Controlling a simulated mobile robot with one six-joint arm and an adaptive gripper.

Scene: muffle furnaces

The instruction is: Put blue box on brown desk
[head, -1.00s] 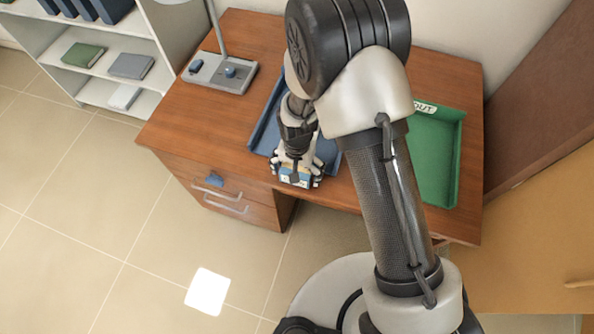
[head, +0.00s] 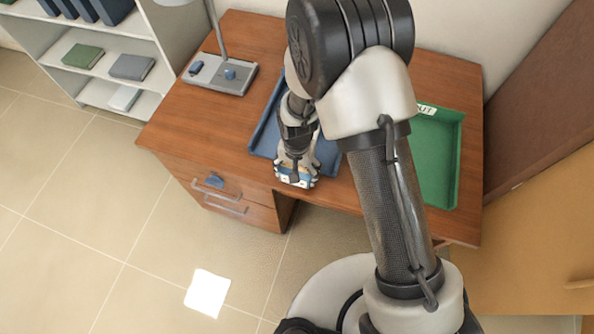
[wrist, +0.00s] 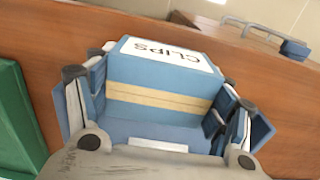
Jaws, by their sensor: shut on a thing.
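The blue box (wrist: 150,102), with a white label reading CLIPS and a tan band, is between the fingers of my gripper (wrist: 158,118) in the wrist view. My gripper is shut on it, with a finger pressed to each side. In the head view my gripper (head: 295,176) holds the box (head: 291,184) by the front edge of the brown desk (head: 168,125), in front of a blue tray (head: 262,140). I cannot tell how far the box is above the desk top. My arm hides part of the desk and tray.
A green tray (head: 437,165) labelled OUT is on the desk's right side. A grey lamp base (head: 222,78) stands at its back left. Drawers with handles (head: 225,208) are below the desk's front. A white shelf (head: 145,88) stands at the left. The desk's left front is clear.

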